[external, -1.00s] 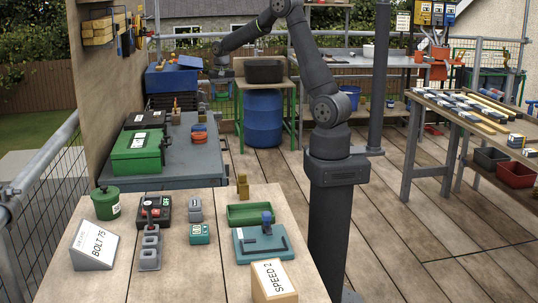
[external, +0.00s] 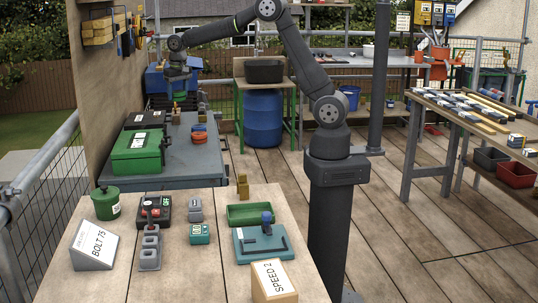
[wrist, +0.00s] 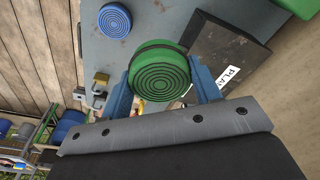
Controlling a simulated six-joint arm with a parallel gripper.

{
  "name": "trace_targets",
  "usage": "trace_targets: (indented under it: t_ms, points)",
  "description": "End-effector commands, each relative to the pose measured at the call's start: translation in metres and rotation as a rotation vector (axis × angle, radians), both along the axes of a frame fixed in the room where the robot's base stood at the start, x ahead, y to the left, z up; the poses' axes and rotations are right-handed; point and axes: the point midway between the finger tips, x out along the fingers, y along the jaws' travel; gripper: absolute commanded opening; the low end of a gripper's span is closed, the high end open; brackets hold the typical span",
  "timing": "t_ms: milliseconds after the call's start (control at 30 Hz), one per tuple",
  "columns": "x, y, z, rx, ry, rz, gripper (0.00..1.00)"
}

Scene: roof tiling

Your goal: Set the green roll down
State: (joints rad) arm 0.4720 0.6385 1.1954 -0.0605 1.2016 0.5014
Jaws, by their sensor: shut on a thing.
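The green roll (wrist: 160,72) shows its ringed round face in the wrist view. It sits between the two blue fingers of my gripper (wrist: 162,84), which is shut on it.
A green case (external: 137,152) stands nearer on the bench. A board wall (external: 105,90) rises along the left.

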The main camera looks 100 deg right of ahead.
Motion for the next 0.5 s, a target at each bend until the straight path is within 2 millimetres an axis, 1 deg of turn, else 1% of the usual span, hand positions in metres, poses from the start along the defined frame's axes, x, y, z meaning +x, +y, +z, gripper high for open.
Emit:
trace_targets:
  t_ms: [33,67,100,167,200,267,300,367,400,467,500]
  points:
    - [0.018,0.024,0.000,-0.001,-0.001,0.048,0.32]
    - [0.026,0.037,0.000,-0.001,-0.001,0.074,0.32]
    - [0.037,0.054,0.000,-0.001,-0.001,0.107,0.32]
    - [0.053,0.080,0.001,-0.001,-0.001,0.156,0.32]
    - [0.062,0.099,0.001,-0.001,-0.002,0.190,0.32]
    - [0.076,0.127,0.001,0.000,0.000,0.239,0.32]
    - [0.084,0.146,0.001,-0.001,-0.001,0.272,0.32]
    - [0.095,0.175,0.001,-0.001,-0.001,0.320,0.32]
    - [0.101,0.195,0.001,-0.001,-0.002,0.354,0.32]
    - [0.110,0.226,0.001,0.000,-0.001,0.403,0.32]
    - [0.115,0.247,0.002,0.000,-0.001,0.436,0.32]
